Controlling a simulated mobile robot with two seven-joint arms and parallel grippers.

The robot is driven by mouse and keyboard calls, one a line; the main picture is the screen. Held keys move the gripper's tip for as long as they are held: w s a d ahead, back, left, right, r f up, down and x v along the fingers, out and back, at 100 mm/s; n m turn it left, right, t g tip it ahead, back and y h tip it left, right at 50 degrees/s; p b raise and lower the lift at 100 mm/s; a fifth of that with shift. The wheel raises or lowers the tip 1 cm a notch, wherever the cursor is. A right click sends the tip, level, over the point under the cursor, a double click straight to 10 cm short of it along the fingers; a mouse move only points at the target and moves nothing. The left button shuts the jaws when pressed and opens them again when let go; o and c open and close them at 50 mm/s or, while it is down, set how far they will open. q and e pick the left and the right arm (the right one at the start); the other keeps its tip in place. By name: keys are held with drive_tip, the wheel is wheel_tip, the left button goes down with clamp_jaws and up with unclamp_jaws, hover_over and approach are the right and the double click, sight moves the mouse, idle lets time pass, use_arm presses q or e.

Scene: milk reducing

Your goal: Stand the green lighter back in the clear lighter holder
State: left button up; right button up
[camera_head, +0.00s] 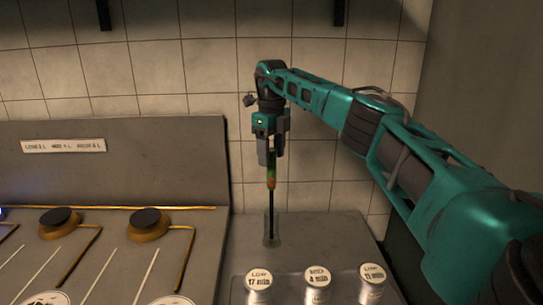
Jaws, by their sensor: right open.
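The green lighter (271,183) is upright, with a red band and a long black stem pointing straight down. The stem's lower end overlaps the clear lighter holder (267,241) and appears to be inside it. The holder stands on the grey counter by the tiled wall. My right gripper (271,158) points down around the top of the lighter's handle, with its jaws open. The fingers partly hide the handle, and I cannot tell whether they touch it. My left gripper is not in view.
Labelled round tins, LOW 17 min (258,285), a 4 min one (317,285) and an 11 min one (371,284), stand in front of the holder. Burners (147,222) and (60,220) are at left. The tiled wall is close behind.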

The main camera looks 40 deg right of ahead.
use_arm(q)
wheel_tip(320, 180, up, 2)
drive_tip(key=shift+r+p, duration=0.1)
drive_tip(key=shift+p, duration=0.9)
use_arm(e)
wheel_tip(320, 180, up, 12)
drive_tip(key=shift+f, duration=0.2)
